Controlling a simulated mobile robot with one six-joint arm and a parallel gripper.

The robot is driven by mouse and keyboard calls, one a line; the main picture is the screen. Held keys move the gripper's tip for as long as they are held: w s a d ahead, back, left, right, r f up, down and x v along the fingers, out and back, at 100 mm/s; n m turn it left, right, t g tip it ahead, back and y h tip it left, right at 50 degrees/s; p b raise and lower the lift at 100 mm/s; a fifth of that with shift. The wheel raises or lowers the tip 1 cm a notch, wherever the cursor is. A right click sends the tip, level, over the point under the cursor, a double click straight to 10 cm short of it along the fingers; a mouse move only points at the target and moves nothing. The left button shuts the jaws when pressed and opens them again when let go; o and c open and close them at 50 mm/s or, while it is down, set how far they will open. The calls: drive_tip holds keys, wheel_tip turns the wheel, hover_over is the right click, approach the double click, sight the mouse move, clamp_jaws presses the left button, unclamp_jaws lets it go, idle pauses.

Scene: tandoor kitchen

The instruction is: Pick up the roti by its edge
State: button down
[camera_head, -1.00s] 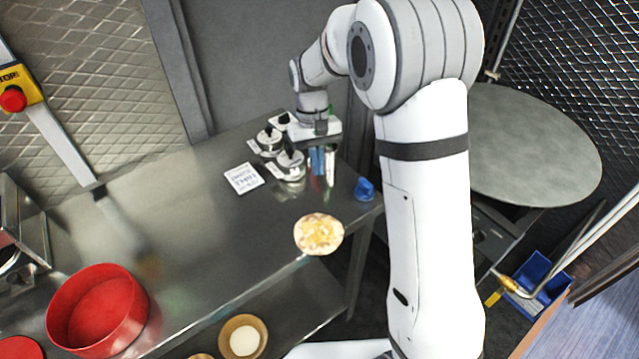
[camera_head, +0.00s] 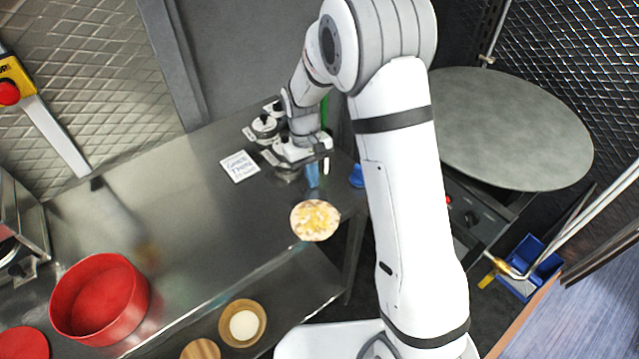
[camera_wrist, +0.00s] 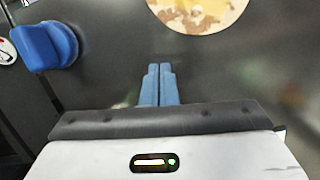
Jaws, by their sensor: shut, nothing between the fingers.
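The roti (camera_head: 315,220) is a round flatbread with yellow and brown patches. It lies at the front edge of the steel counter, near its right end, and seems to overhang the edge a little. In the wrist view the roti (camera_wrist: 198,12) shows at the top, cut off by the frame. My gripper (camera_head: 313,184) is behind the roti, pointing down, with a gap between them. In the wrist view its blue fingers (camera_wrist: 159,72) are together with nothing between them, below the roti in the picture.
A blue knob-like object (camera_head: 357,176) stands right of my gripper; it also shows in the wrist view (camera_wrist: 45,45). A lettered white card (camera_head: 240,167) and lidded pots (camera_head: 265,126) are behind. A red round container (camera_head: 99,304) is at left. The counter's middle (camera_head: 190,215) is clear.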

sight(324, 201)
drive_tip(key=s, duration=0.1)
drive_tip(key=s+d, duration=0.1)
drive_tip(key=s, duration=0.1)
drive_tip(key=shift+s+d+r+p, duration=0.15)
drive_tip(key=shift+d+p, duration=0.05)
drive_tip(key=shift+p, duration=0.15)
drive_tip(key=shift+s, duration=0.1)
drive_tip(key=shift+s+d+b, duration=0.3)
drive_tip(key=shift+s, duration=0.15)
drive_tip(key=shift+s+d, duration=0.1)
drive_tip(key=shift+s, duration=0.25)
